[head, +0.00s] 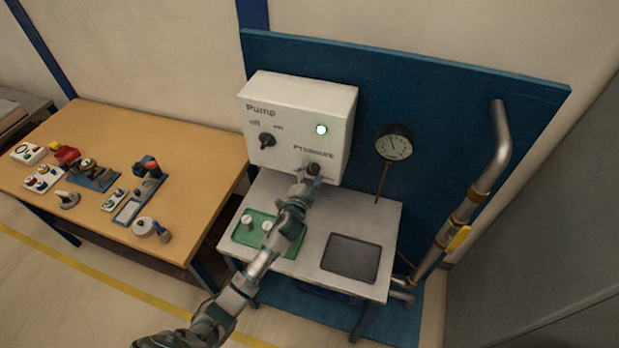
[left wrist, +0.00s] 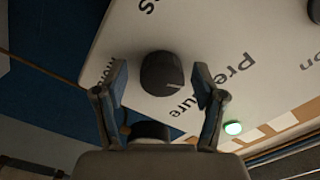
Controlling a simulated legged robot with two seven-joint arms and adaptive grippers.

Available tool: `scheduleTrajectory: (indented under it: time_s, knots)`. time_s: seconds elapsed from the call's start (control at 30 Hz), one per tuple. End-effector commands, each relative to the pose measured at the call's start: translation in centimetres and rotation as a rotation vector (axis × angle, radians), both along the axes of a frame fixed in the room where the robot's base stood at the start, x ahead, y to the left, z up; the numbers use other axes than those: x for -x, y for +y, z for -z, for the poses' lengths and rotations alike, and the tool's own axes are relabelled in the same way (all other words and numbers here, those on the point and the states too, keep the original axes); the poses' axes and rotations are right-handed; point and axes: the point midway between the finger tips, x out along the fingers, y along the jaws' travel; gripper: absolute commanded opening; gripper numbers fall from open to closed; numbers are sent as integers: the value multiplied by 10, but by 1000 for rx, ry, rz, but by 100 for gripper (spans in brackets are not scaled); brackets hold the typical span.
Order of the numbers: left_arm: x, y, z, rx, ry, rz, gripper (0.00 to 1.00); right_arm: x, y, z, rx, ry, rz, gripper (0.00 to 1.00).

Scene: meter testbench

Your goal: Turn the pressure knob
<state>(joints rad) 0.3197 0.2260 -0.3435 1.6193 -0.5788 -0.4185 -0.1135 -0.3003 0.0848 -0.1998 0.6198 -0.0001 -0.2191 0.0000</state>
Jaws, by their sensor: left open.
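The pressure knob is a small black knob (head: 313,169) at the lower right of the white pump box (head: 290,107), under the word "Pressure". In the left wrist view the dark round knob (left wrist: 161,72) stands out from the white panel (left wrist: 215,30), between the two fingers. My left gripper (head: 309,178) is at the front of the box by the knob, partly hiding it. In the left wrist view my left gripper (left wrist: 160,88) is open, with a gap on both sides of the knob. My right gripper is not in view.
A black on/off knob (head: 267,140) and a lit lamp (head: 321,129) are on the box. A gauge (head: 394,143) and a pipe (head: 491,155) stand to the right. A green tray (head: 243,238) and dark pad (head: 351,258) lie on the grey bench (head: 377,215). A wooden table (head: 195,160) is left.

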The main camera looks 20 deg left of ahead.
Motion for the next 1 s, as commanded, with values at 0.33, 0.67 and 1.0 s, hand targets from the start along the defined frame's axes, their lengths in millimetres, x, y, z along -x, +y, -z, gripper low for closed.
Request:
scheduleTrajectory:
  time_s: [0.33,0.67,1.0]
  knots:
    - [62,2,2,0,3,1,70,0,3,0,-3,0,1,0]
    - [112,4,3,-1,4,0,70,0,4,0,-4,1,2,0]
    - [117,4,3,-1,4,0,70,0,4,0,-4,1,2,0]
